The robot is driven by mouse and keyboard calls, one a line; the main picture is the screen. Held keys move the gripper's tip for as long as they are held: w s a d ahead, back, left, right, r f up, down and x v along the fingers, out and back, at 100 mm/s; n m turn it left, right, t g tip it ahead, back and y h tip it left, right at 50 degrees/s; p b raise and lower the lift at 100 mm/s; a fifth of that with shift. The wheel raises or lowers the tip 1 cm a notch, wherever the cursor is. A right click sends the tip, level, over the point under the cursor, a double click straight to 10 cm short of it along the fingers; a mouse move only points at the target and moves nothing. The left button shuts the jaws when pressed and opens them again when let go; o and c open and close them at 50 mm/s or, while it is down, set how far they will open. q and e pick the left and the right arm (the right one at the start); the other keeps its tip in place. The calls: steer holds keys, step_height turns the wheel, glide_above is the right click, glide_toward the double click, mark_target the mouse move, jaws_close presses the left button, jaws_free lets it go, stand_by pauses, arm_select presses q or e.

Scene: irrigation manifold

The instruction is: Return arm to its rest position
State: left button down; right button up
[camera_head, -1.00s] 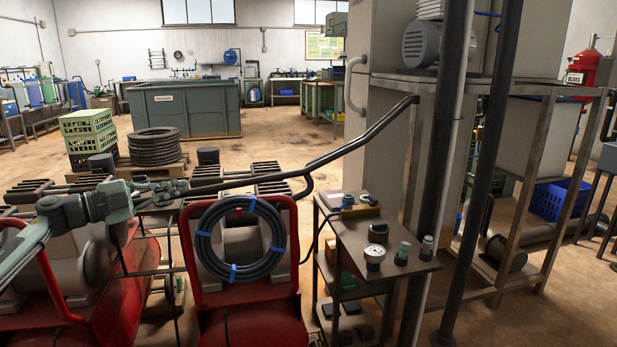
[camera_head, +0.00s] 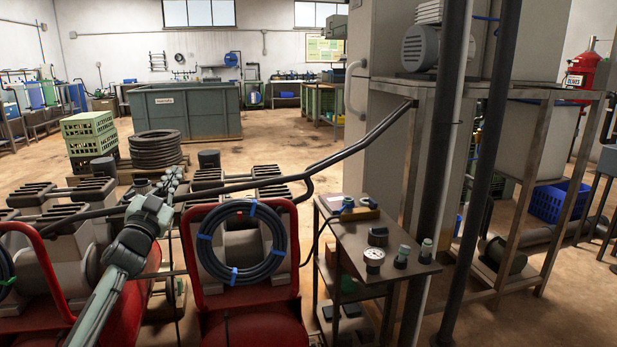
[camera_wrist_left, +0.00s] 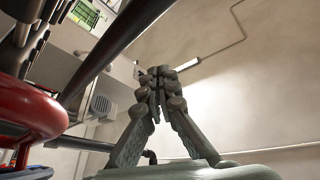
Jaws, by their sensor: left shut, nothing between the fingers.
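My left gripper (camera_head: 172,178) is at the left of the head view, with its arm coming up from the lower left. It points away from me, over the red-framed machines, close to the dark pipe in the picture. I cannot tell the exact gap to the pipe. In the left wrist view the gripper's fingers (camera_wrist_left: 158,78) meet at their tips and hold nothing. My right gripper is not in view.
A dark pipe (camera_head: 345,153) runs across in front, above the red-framed machine (camera_head: 290,215) with a coiled blue-black hose (camera_head: 204,246). A small table (camera_head: 345,231) with a gauge (camera_head: 373,259) stands right of it. Dark upright posts (camera_head: 480,170) rise at the right. Open floor lies beyond.

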arm_select(q)
steer(key=a+f+n+g+y, duration=0.65)
steer(key=a+f, duration=0.25)
steer(key=f, duration=0.4)
steer(key=s+a+f+g, duration=0.1)
steer(key=s+f+g, duration=0.7)
steer(key=f, duration=0.4)
steer(key=s+d+f+m+g+h, duration=0.1)
steer(key=s+d+f, duration=0.3)
steer(key=s+f, duration=0.45)
steer(key=s+d+f+g+h, duration=0.1)
steer(key=s+d+f, duration=0.3)
steer(key=s+f, duration=0.4)
steer(key=s+d+f, duration=0.2)
steer(key=s, duration=0.6)
steer(key=s+d+f+g+h, duration=0.1)
steer(key=s+d, duration=0.1)
steer(key=s, duration=0.6)
steer(key=s+d+f+g, duration=0.1)
steer(key=s+d+f, duration=0.1)
steer(key=s, duration=0.6)
steer(key=shift+s+d+f, duration=0.2)
steer(key=shift+d+f, duration=0.15)
steer(key=shift+d, duration=0.2)
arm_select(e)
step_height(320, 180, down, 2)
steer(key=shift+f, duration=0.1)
